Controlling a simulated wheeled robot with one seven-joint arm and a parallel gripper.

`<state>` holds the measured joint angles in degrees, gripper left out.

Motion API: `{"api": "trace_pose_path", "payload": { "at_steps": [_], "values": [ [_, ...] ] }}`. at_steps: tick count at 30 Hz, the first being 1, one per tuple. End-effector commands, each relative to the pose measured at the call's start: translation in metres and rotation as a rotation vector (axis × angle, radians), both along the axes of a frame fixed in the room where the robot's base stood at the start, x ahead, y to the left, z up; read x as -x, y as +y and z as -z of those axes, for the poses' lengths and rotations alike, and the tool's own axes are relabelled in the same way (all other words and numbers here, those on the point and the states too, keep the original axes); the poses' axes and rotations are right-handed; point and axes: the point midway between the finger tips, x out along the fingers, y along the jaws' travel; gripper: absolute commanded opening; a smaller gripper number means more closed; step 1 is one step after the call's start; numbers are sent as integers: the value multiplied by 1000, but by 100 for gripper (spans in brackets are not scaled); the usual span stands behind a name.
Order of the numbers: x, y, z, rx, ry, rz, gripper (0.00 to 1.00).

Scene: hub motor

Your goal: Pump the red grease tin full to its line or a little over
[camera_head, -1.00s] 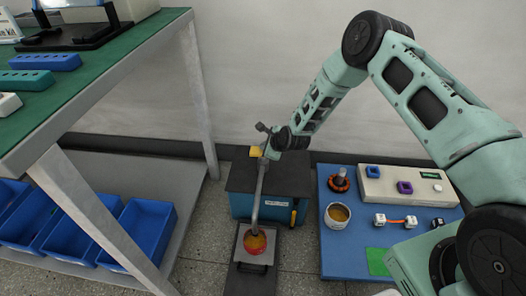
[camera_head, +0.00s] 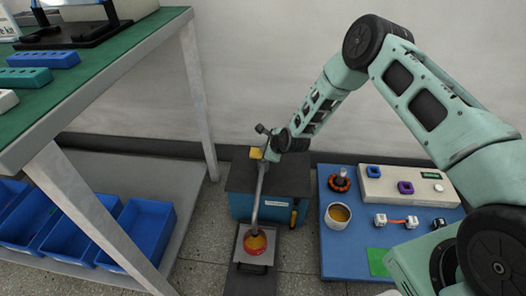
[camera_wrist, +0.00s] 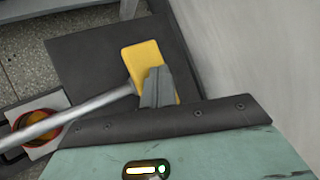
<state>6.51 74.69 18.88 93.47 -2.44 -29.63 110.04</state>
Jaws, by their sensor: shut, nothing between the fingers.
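The red grease tin (camera_head: 254,264) stands on a light plate in front of the blue pump box (camera_head: 291,178). Yellow-orange grease shows inside the tin, which also appears in the wrist view (camera_wrist: 57,130). Its fill line cannot be made out. A grey metal tube (camera_head: 260,195) slopes down from the pump's top to the tin, and its lower end covers part of the opening. A yellow pad (camera_wrist: 140,58) is at the pump's top. My gripper (camera_wrist: 155,85) is shut and empty, its fingertips over the pad; I cannot tell whether they touch it.
A blue board (camera_head: 345,262) at right holds a white pot of grease (camera_head: 337,221), an orange ring (camera_head: 340,185) and a beige control box (camera_head: 399,187). A green-topped bench (camera_head: 85,85) stands at left, with blue bins (camera_head: 140,235) below. A wall is behind.

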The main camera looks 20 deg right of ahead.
Motion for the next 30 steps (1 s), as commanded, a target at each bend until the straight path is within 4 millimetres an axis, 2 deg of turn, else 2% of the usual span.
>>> {"api": "trace_pose_path", "payload": {
  "at_steps": [30],
  "values": [
    [1,-1,14,1,4,1,0]
  ]
}}
